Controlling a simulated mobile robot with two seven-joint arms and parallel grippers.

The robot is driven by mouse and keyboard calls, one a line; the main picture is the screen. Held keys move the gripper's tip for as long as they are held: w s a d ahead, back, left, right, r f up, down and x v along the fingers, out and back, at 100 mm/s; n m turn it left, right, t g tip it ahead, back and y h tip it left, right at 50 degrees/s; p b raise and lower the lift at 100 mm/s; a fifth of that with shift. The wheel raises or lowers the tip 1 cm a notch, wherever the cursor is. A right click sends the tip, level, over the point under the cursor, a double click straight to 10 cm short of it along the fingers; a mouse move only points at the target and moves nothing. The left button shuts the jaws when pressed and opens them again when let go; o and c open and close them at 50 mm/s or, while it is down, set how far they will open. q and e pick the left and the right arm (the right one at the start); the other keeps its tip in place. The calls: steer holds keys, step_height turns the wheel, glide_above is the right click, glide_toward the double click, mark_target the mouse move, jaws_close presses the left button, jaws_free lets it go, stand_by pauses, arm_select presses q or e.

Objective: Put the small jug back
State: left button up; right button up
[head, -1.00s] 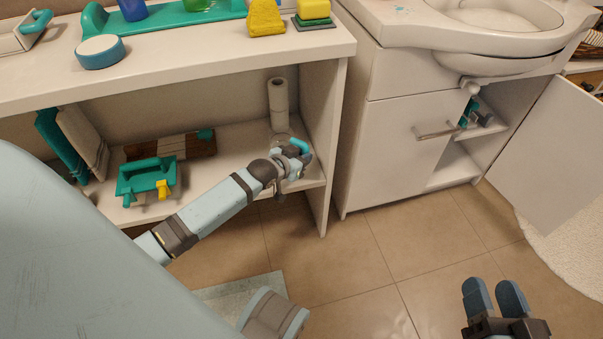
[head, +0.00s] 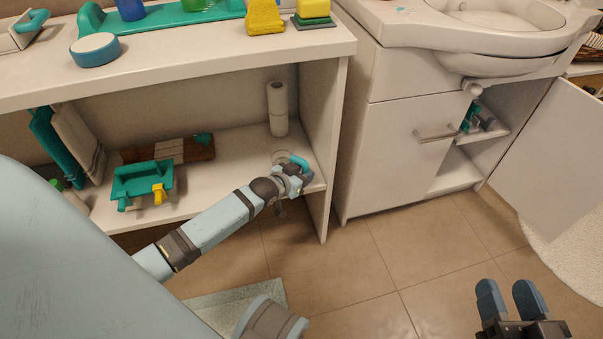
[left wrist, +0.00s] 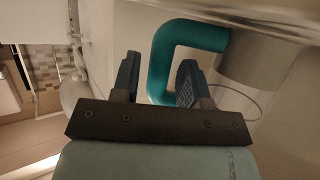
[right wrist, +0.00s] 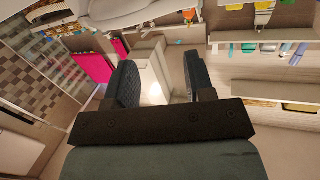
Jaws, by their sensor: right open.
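The small jug shows in the left wrist view as a teal handle (left wrist: 158,62) and a grey round body (left wrist: 245,60). In the head view its teal handle (head: 299,160) is at the front right of the low shelf; its body is mostly hidden by my gripper. In the head view my left gripper (head: 300,174) is at the shelf's front edge. My right gripper (head: 507,298) is open and empty above the floor.
A thin circle (head: 282,157) shows beside the handle. The shelf's side wall (head: 325,120) is close on the right. The cabinet door (head: 550,155) stands open.

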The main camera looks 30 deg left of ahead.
arm_select(q)
steer(key=shift+o, duration=0.3)
steer(key=shift+r, duration=0.15)
arm_select(e)
steer(key=shift+f, duration=0.15)
arm_select(q)
steer(key=shift+s+r, duration=0.2)
steer(key=shift+s, duration=0.1)
steer(key=p+v, duration=0.5)
steer(key=v, duration=0.6)
steer(key=shift+s, duration=0.15)
arm_select(e)
steer(key=shift+m+t, duration=0.5)
steer(key=shift+m, duration=0.4)
steer(key=shift+s+a+r, duration=0.1)
steer(key=shift+s+r, duration=0.15)
steer(key=shift+r, duration=0.85)
steer(key=shift+s+a+r, duration=0.1)
steer(key=shift+s+r, duration=0.15)
steer(key=shift+r, duration=0.8)
arm_select(q)
steer(key=shift+a, duration=0.1)
